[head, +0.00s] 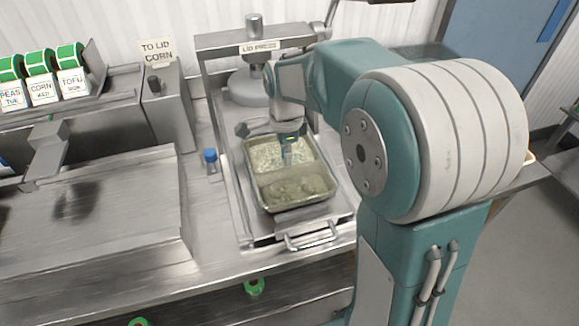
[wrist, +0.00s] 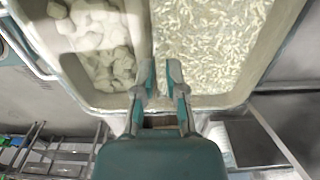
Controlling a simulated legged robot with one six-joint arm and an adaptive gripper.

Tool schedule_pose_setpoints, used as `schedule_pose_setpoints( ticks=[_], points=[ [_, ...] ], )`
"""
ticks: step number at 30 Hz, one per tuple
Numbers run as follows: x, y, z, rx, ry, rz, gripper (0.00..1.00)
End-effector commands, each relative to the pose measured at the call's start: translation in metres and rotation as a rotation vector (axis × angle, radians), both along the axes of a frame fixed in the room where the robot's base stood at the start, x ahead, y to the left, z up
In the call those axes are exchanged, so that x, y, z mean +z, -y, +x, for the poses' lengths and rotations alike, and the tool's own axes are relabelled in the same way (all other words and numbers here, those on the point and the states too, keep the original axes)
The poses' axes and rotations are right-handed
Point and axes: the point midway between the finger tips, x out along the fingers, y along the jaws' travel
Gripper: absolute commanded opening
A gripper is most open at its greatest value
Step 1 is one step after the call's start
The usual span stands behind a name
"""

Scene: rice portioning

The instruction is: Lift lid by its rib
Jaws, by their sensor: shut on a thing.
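A two-compartment tray (head: 252,187) sits on the sliding plate of the lid press, with pale grains in the far compartment and lumpy chunks in the near one. It also fills the upper part of the wrist view (wrist: 110,100). The lid (wrist: 153,38) is clear and hard to make out over the food; its rib seems to run along the divider. My gripper (head: 288,158) is over the tray's middle, its two fingers pointing down. In the wrist view the fingertips (wrist: 160,68) are close together at the divider, shut on the lid's rib. The fingers hide the pinched part.
The lid press (head: 258,47) rises behind the tray, and its handle (head: 306,238) is in front. A blue-capped bottle (head: 211,161) stands just left. A sign reading "TO LID CORN" (head: 158,51) and label rolls (head: 40,75) are at the back left. The left steel worktop (head: 100,205) is mostly clear.

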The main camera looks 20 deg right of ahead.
Motion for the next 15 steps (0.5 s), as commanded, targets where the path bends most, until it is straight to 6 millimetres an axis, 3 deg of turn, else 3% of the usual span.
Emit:
schedule_pose_setpoints(
  ticks=[15],
  points=[
    [0.024,0.000,0.000,0.000,0.004,0.000,0.00]
  ],
)
